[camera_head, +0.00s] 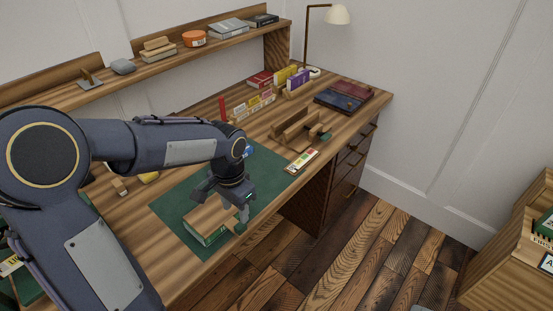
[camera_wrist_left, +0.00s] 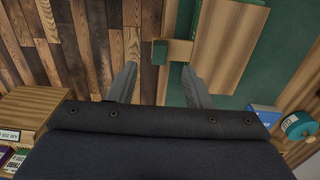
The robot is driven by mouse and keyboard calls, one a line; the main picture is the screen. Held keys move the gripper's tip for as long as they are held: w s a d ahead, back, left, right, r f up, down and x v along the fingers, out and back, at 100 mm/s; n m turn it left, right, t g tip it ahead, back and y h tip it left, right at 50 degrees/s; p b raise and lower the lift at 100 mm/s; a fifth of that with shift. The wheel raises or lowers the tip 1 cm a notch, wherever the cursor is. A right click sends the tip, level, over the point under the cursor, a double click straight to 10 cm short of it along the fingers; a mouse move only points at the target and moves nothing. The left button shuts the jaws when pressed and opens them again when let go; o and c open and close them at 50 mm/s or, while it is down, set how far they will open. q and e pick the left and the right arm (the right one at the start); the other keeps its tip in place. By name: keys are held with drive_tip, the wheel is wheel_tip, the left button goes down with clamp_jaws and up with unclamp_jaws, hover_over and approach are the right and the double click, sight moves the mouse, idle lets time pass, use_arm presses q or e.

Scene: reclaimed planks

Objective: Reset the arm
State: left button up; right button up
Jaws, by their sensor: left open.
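My left gripper (camera_head: 224,205) is open over the green desk mat (camera_head: 170,206), with its arm reaching in from the left. Its two fingers (camera_wrist_left: 160,85) are spread apart in the left wrist view, with nothing seen between them. A wooden-topped block with green sides (camera_head: 205,222) lies on the mat just under and beside the fingers. It also shows in the left wrist view (camera_wrist_left: 228,45), beyond the fingertips. Whether a finger touches it I cannot tell. My right gripper is not in view.
A wooden holder (camera_head: 296,130) and a colored strip card (camera_head: 301,161) lie right of the mat. Books (camera_head: 343,97) and a lamp (camera_head: 338,15) stand at the desk's far end. A shelf (camera_head: 215,42) runs along the wall.

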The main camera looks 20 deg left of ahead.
use_arm(q)
drive_tip(key=s+d+r+n+t+h, duration=0.2)
drive_tip(key=s+r+n, duration=0.1)
drive_tip(key=s, duration=0.5)
drive_tip(key=s+d+r+n+t+h+p, duration=0.1)
drive_tip(key=s+d+r+n+t, duration=0.1)
drive_tip(key=s+r, duration=0.3)
drive_tip(key=shift+s+n+t+h, duration=0.4)
drive_tip(key=shift+s+n+t, duration=0.35)
drive_tip(key=shift+s, duration=1.2)
